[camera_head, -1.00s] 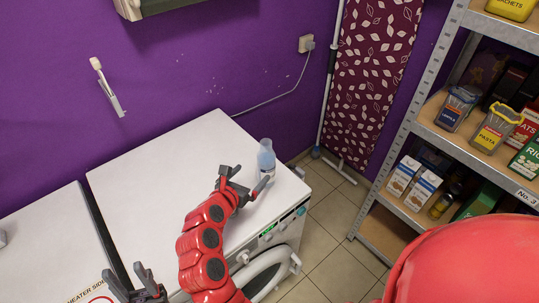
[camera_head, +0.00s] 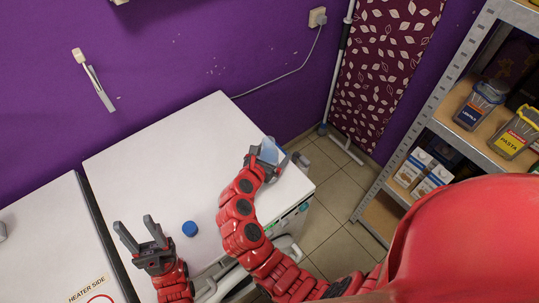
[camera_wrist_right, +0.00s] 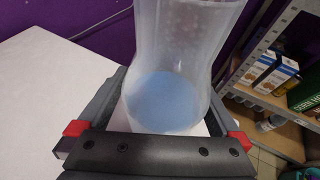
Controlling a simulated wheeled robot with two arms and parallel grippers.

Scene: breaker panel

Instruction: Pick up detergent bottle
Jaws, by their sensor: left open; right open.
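The detergent bottle (camera_head: 269,146) is translucent, with blue liquid low inside. It stands near the right back corner of the white machine top (camera_head: 150,155), partly hidden by my right gripper. In the right wrist view the bottle (camera_wrist_right: 185,45) fills the middle, between the fingers. My right gripper (camera_head: 272,160) is open with a finger on each side of the bottle; I cannot tell whether they touch it. My left gripper (camera_head: 135,227) is open and empty above the front left part of the machine top.
A blue round cap (camera_head: 190,229) lies on the machine top near my left gripper. A second white top (camera_head: 40,235) is at the left, past a dark gap. A metal shelf (camera_head: 455,100) with boxes stands at the right. A purple wall is behind.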

